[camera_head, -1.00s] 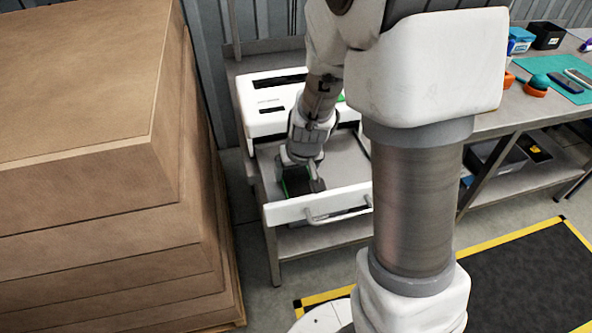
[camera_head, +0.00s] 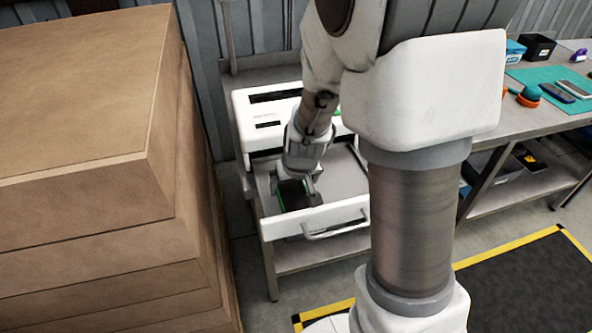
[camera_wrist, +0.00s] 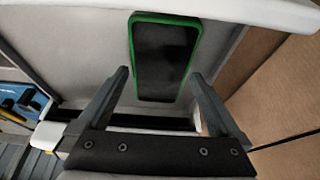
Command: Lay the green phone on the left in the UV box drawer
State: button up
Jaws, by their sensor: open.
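The white UV box (camera_head: 262,112) stands on a grey bench with its drawer (camera_head: 345,212) pulled out. The green phone (camera_head: 292,196) lies in the left part of the drawer in the head view. In the wrist view the phone (camera_wrist: 165,58) has a black screen and a green rim, and appears flat on the pale drawer floor. My gripper (camera_wrist: 160,74) is open, its two fingers apart with the phone seen beyond and between them. In the head view my gripper (camera_head: 305,186) is over the drawer, partly covering the phone.
Stacked brown cartons (camera_head: 85,130) rise close on the left of the bench. A workbench on the right bears a teal mat (camera_head: 540,76) with other phones, an orange-and-teal object (camera_head: 530,95) and small boxes. The drawer's right part looks empty. My arm hides part of the UV box.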

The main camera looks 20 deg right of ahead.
jog(key=p+v, duration=0.6)
jog(key=v, duration=1)
jog(key=shift+s+r, duration=0.2)
jog(key=shift+r, duration=0.1)
jog(key=shift+r, duration=0.1)
jog(key=s+r+t, duration=0.1)
jog(key=s+r, duration=1)
jog(key=s, duration=0.1)
jog(key=shift+s+r, duration=0.2)
jog(key=shift+s, duration=0.15)
jog(key=shift+c, duration=0.2)
